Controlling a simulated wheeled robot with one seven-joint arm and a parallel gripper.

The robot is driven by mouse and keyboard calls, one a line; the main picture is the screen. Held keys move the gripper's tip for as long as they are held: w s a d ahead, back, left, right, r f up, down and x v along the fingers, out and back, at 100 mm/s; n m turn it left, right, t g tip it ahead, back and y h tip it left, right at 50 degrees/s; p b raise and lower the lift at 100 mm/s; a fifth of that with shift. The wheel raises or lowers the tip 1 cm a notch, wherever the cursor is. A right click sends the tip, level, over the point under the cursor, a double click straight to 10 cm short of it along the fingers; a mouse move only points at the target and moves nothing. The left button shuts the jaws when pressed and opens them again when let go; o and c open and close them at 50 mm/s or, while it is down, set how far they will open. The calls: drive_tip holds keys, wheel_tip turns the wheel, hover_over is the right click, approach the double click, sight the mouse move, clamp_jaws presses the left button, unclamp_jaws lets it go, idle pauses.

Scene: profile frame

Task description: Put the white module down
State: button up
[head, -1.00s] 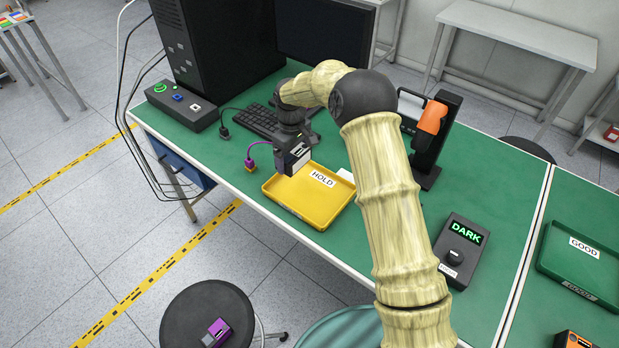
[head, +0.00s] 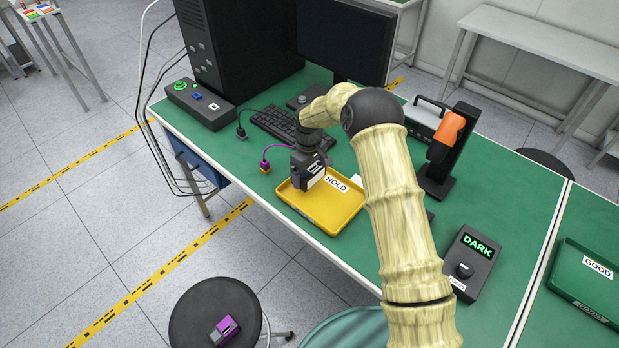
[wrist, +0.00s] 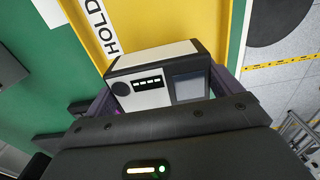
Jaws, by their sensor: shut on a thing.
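The white module (wrist: 160,82) is a small box with a white face, a round dark dot, a dark strip of slots and a grey panel. My gripper (head: 308,172) is shut on it, with a finger at each side in the wrist view. In the head view the module (head: 315,179) is over the back left part of the yellow HOLD tray (head: 322,221). The tray (wrist: 165,22) is also behind the module in the wrist view. I cannot tell whether the module touches the tray floor. The tray's visible floor is otherwise empty.
A purple-cabled plug (head: 265,167) lies left of the tray, and a keyboard (head: 277,125) is behind. A DARK display box (head: 470,262) and a stand with an orange device (head: 446,135) are to the right. A purple module (head: 224,330) sits on the stool.

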wheel_tip(320, 180, down, 3)
drive_tip(key=shift+f+p, duration=0.1)
drive_tip(key=shift+p, duration=0.55)
drive_tip(key=shift+w+f, duration=0.15)
drive_tip(key=shift+f, duration=0.1)
drive_tip(key=shift+d, duration=0.15)
drive_tip(key=shift+f, duration=0.1)
drive_tip(key=o, duration=0.8)
drive_tip(key=shift+a, duration=0.2)
drive_tip(key=shift+s, duration=0.2)
